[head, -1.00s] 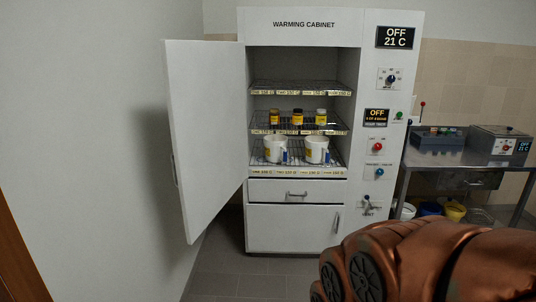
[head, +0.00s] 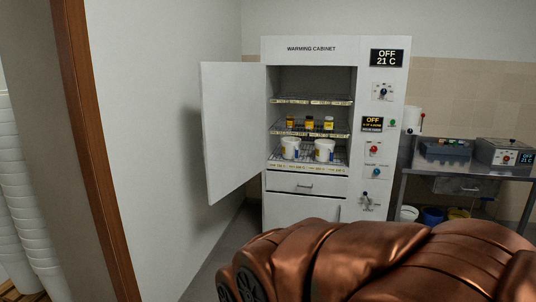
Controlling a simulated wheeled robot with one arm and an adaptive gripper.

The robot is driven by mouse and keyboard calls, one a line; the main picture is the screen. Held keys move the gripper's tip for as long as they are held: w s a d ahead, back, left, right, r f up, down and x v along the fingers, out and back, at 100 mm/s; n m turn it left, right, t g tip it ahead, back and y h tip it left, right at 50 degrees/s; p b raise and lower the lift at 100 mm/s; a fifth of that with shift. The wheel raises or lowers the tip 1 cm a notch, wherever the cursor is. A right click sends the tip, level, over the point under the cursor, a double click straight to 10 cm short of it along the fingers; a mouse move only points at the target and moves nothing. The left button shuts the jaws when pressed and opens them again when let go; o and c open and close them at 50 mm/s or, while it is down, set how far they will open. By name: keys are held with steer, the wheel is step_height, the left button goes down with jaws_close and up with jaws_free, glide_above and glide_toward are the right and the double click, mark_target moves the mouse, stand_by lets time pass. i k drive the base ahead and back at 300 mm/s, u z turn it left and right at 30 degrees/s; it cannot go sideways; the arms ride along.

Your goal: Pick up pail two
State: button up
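Two white pails stand upright side by side on the lowest shelf of the open warming cabinet: a left pail (head: 290,149) and a right pail (head: 323,151). Each has a yellow label and a blue mark, too small to read, so I cannot tell which is pail two. Under the table at the right are a white bucket (head: 408,214), a blue bucket (head: 432,216) and a yellow one (head: 458,214), partly hidden. My copper-coloured arm crosses the lower right of the head view. My gripper is not in view.
The warming cabinet (head: 311,49) has its door (head: 232,130) swung open to the left. Small jars (head: 309,123) stand on its middle shelf. A metal table (head: 465,173) with equipment is at the right. A brown door frame (head: 95,150) and stacked white containers (head: 22,190) are at the left.

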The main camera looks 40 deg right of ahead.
mark_target(290, 145)
steer(key=z, duration=0.75)
steer(key=i, duration=0.65)
steer(key=z, duration=1.3)
steer(key=i, duration=1.25)
steer(key=u, duration=0.4)
steer(key=i, duration=1)
steer(key=u, duration=1.3)
steer(key=i, duration=0.4)
steer(key=u, duration=0.4)
